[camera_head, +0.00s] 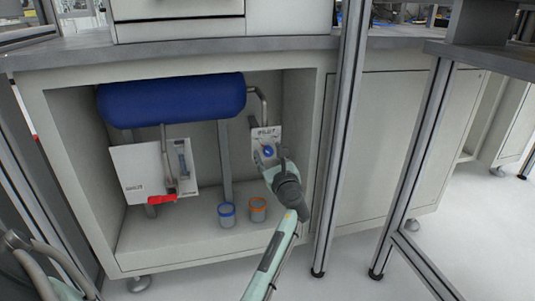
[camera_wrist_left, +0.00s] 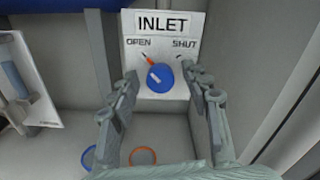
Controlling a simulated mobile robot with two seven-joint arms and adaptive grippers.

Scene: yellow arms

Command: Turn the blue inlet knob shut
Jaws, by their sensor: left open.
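The blue inlet knob (camera_wrist_left: 160,78) sits on a white plate (camera_wrist_left: 188,22) marked INLET, with OPEN at left and SHUT at right. An orange pointer at its upper left points toward OPEN. The knob also shows in the head view (camera_head: 268,151), under the blue tank. My left gripper (camera_head: 273,166) is in front of it, open, with one finger on each side of the knob in the wrist view. I cannot tell whether the fingers touch it.
A blue tank (camera_head: 172,99) hangs inside the open cabinet. A white panel (camera_head: 140,172) with a red handle (camera_head: 161,199) is left of the knob. A blue-rimmed cup (camera_head: 227,214) and an orange-rimmed cup (camera_head: 258,208) stand below. A metal post (camera_head: 341,140) rises at right.

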